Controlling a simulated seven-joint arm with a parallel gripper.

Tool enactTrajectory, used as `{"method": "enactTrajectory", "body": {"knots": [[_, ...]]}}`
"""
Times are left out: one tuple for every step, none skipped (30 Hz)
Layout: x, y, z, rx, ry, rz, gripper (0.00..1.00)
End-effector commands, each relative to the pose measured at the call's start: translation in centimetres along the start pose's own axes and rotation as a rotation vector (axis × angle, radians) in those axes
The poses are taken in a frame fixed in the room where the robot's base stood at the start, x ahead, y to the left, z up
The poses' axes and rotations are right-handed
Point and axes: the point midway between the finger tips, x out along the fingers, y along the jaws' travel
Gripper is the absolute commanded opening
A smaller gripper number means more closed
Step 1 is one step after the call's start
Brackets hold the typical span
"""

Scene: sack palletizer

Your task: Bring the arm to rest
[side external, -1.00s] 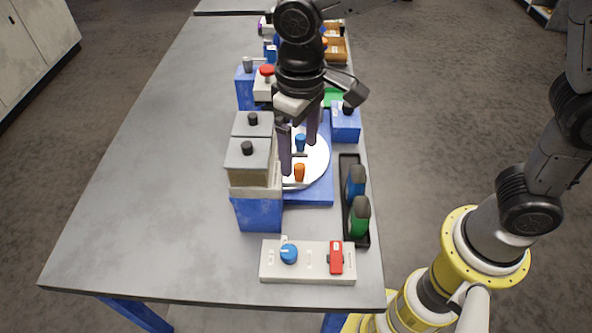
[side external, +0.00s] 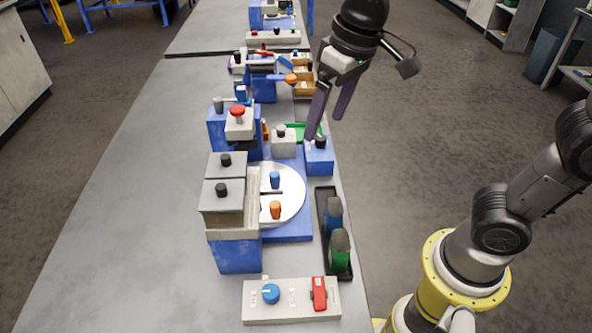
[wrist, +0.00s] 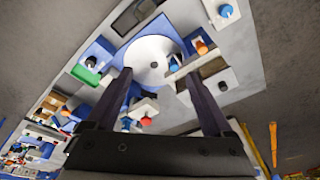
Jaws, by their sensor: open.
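My gripper (side external: 324,128) is open with nothing between its two dark fingers. In the side external view it hangs in the air, its fingertips pointing down near the right edge of the bench, above and behind a blue box with a black knob (side external: 319,157). In the wrist view the two fingers of my gripper (wrist: 158,74) are spread apart, with the round white plate (wrist: 153,59) seen beyond them. The fingers appear clear of the things below, though their exact height is hard to tell.
The grey bench (side external: 130,220) carries a turntable (side external: 292,205) with blue and orange pegs. Grey-topped blue bins (side external: 235,253), a red-button unit (side external: 239,123), a black tray (side external: 322,228) and a control panel (side external: 290,312) surround it. The bench's left side is bare.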

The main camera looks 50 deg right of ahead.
Motion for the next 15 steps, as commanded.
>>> {"method": "enactTrajectory", "body": {"knots": [[-1.2, 1.8, 1.3, 0.034, 0.044, 0.0, 0.86], [-1.7, 2.7, 2.1, 0.049, 0.067, 0.002, 0.86], [-2.2, 3.8, 3.3, 0.067, 0.096, 0.005, 0.86], [-2.5, 4.5, 4.2, 0.078, 0.119, 0.008, 0.86], [-2.8, 5.2, 5.2, 0.087, 0.142, 0.011, 0.86], [-3.0, 6.0, 6.5, 0.1, 0.169, 0.017, 0.86], [-3.0, 6.6, 7.4, 0.106, 0.19, 0.022, 0.86], [-3.0, 7.1, 8.3, 0.112, 0.209, 0.028, 0.86], [-2.8, 7.6, 9.6, 0.116, 0.231, 0.035, 0.86], [-2.6, 7.9, 10.4, 0.117, 0.247, 0.041, 0.86], [-2.3, 8.2, 11.2, 0.115, 0.259, 0.047, 0.86], [-1.9, 8.5, 12.2, 0.11, 0.273, 0.053, 0.86], [-1.5, 8.6, 12.7, 0.102, 0.278, 0.057, 0.86], [-1.2, 8.7, 13.2, 0.092, 0.281, 0.06, 0.86], [-0.7, 8.7, 13.7, 0.078, 0.281, 0.062, 0.86]]}}
